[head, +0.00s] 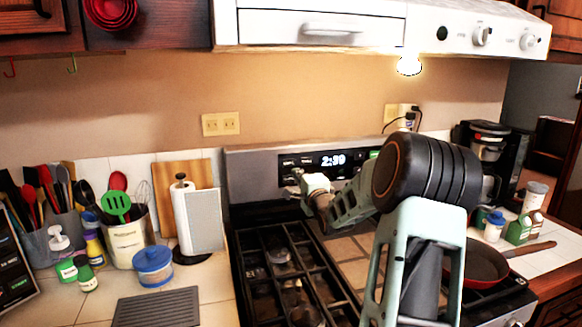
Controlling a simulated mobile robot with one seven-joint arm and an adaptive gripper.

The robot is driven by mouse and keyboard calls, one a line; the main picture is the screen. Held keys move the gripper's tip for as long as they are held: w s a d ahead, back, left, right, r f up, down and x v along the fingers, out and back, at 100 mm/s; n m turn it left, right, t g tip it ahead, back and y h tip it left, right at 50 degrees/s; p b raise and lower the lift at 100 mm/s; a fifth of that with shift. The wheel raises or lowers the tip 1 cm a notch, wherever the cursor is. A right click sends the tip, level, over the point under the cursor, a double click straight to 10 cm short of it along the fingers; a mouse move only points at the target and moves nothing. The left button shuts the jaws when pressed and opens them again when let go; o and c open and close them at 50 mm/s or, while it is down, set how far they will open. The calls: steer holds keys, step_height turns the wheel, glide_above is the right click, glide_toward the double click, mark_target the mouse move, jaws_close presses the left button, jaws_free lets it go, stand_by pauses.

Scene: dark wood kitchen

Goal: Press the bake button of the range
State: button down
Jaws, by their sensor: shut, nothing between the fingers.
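The range (250,165) stands in the middle of the head view, with its back panel upright against the wall. The panel has a black control strip with a clock display (333,160) reading about 2:39. Small buttons (289,162) sit left of the display, their labels too small to read. A green button shows to the right of the display. My gripper (298,179) is shut and empty, its tip just below the left buttons. I cannot tell whether it touches the panel. My arm hides the right part of the panel and cooktop.
Black grates (272,262) cover the cooktop. A red pan (478,268) sits at the right. A paper towel holder (195,222), a blue-lidded jar (153,264) and utensil pots fill the left counter. A white hood (385,28) hangs above. A coffee maker (485,145) stands right.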

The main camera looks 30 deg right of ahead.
mark_target(288, 161)
steer(key=x, duration=0.7)
steer(key=shift+w+d+p, duration=0.1)
steer(key=shift+w+p, duration=0.3)
steer(key=shift+w, duration=0.1)
steer(key=shift+w+d, duration=0.15)
steer(key=shift+w, duration=0.15)
steer(key=shift+w+r, duration=0.2)
steer(key=shift+r, duration=0.2)
